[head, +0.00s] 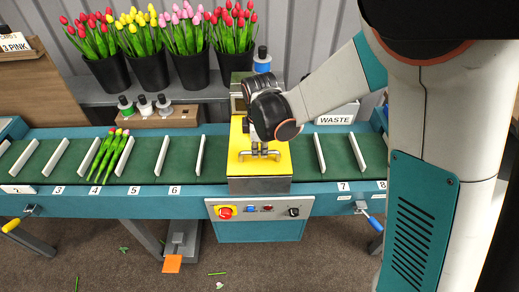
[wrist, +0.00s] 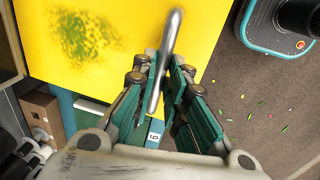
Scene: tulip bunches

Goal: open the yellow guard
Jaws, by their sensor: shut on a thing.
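The yellow guard (head: 244,168) sits as a flat, closed-looking cover over the middle of the conveyor. It also fills the upper left of the wrist view (wrist: 190,60), with a green smudge on its surface. A silver bar handle (head: 261,154) is fixed near its front edge. In the wrist view the handle (wrist: 172,40) runs down between my gripper's teal fingers (wrist: 165,75). My gripper (head: 262,141) is above the guard and is shut on the handle. The fingertips are small and partly hidden by my wrist in the head view.
The green conveyor (head: 75,160) runs left and right of the guard, with white dividers and a bunch of tulips (head: 110,155) on the left. A control panel (head: 258,208) with a red knob is below. Buckets of tulips (head: 190,65) and a WASTE sign (head: 335,119) stand behind.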

